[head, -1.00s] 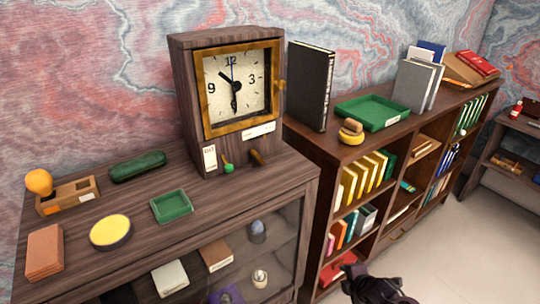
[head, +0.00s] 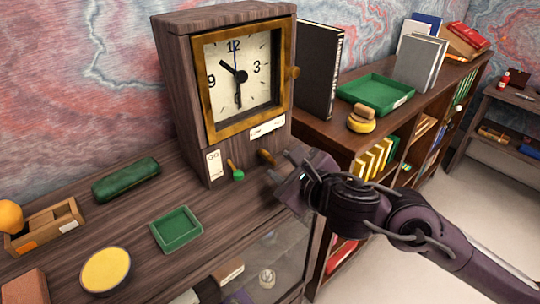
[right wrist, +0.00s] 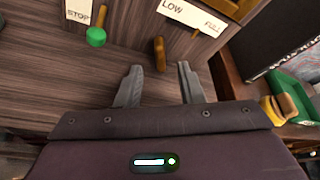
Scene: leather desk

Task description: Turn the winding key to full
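The wooden clock (head: 178,95) stands on the cabinet, its dial (head: 240,75) framed in brass. The winding key (head: 266,157) is a small brown knob low on its front; in the right wrist view the key (right wrist: 159,54) sits below a LOW–FULL label (right wrist: 192,17). A green-tipped lever (head: 236,172) is left of it, by a STOP label (right wrist: 78,14). My right gripper (head: 282,166) is open just in front of the key; in the right wrist view its fingers (right wrist: 160,84) are spread and empty, with the key ahead, apart from them. My left gripper is not in view.
A small green tray (head: 176,229), a yellow-topped round tin (head: 106,270), a green case (head: 125,179) and a wooden box (head: 45,226) lie on the cabinet, left of the clock. A bookcase with a larger green tray (head: 376,93) and a black binder (head: 318,70) stands to the right.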

